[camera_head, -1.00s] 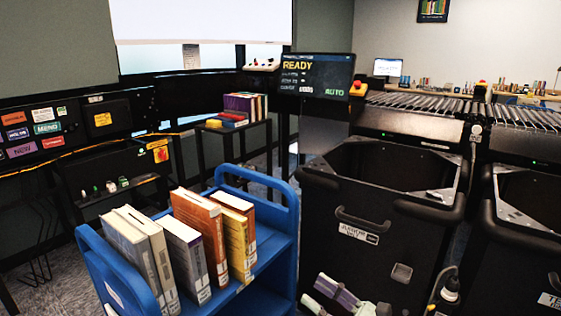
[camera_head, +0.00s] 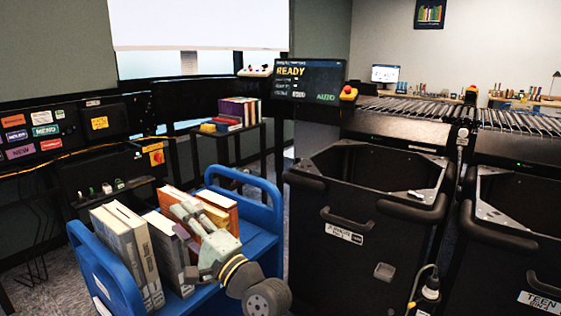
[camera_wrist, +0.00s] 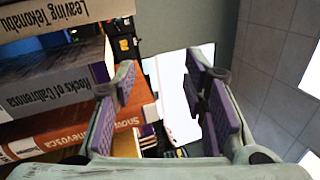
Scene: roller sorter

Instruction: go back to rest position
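My gripper (camera_head: 183,222) is over the blue cart (camera_head: 255,190) in the head view, in front of the orange book (camera_head: 220,207). It hides parts of the books behind it. In the wrist view my gripper (camera_wrist: 160,85) has its two purple-padded fingers spread apart with nothing between them. A grey book (camera_wrist: 50,80) and an orange-brown book (camera_wrist: 80,128) lie left of the fingers in that view. Whether a finger touches a book is unclear.
Grey and white books (camera_head: 130,245) stand at the cart's left. A black bin (camera_head: 350,225) stands right of the cart, with a second bin (camera_head: 510,250) beyond. A small table (camera_head: 230,130) with books stands behind. A screen (camera_head: 308,85) reads READY.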

